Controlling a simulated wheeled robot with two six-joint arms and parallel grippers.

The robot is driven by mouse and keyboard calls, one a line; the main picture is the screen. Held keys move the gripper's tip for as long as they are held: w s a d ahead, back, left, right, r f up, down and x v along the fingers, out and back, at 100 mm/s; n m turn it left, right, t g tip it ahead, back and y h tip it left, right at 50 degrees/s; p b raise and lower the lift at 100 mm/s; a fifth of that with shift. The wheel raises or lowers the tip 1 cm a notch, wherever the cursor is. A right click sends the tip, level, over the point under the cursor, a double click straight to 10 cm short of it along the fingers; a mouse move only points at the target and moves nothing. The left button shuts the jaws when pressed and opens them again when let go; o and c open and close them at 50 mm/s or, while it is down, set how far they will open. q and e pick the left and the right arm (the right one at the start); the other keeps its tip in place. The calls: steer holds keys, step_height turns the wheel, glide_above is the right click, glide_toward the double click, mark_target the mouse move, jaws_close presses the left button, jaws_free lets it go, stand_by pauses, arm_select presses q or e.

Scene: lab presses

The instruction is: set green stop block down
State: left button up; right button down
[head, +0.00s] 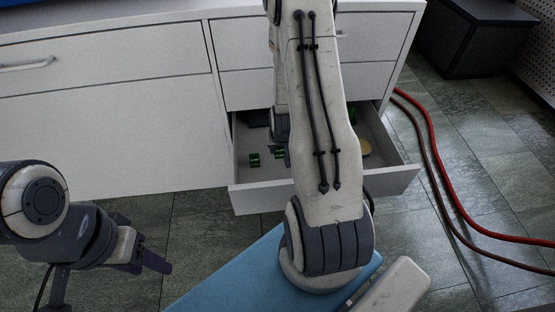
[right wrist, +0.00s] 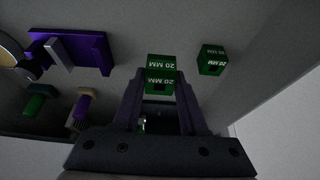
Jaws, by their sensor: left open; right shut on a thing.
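My right gripper (right wrist: 160,84) reaches down into the open drawer and is shut on a green stop block (right wrist: 161,64) marked "20 MM". The held block also shows as a small green patch (head: 280,154) in the head view, beside my right arm, which hides most of that gripper. I cannot tell whether the block touches the drawer floor. A second green block (right wrist: 211,59), also marked "20 MM", lies in the drawer to the right of the held one in the right wrist view; it also shows in the head view (head: 254,160). My left gripper (head: 150,256) is open and empty, outside the drawer.
The drawer (head: 275,196) is pulled out from a white cabinet (head: 110,130). It also holds a purple bracket-like piece (right wrist: 100,57), a green-handled item (right wrist: 36,103), a purple-handled item (right wrist: 83,104) and a round tan object (head: 365,148). Red hoses (head: 437,150) cross the floor at right.

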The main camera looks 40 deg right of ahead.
mark_target(277, 161)
steer(key=shift+w+d+f, duration=0.25)
steer(key=shift+w+f, duration=0.35)
steer(key=shift+w, duration=0.25)
steer(key=shift+w+f+b, duration=0.1)
steer(key=shift+f+b, duration=0.1)
steer(key=shift+b, duration=0.1)
steer(key=shift+f+b, duration=1.05)
steer(key=shift+f, duration=0.75)
steer(key=shift+f, duration=0.2)
steer(key=shift+c, duration=2.2)
jaws_free()
steer(key=shift+r, duration=0.2)
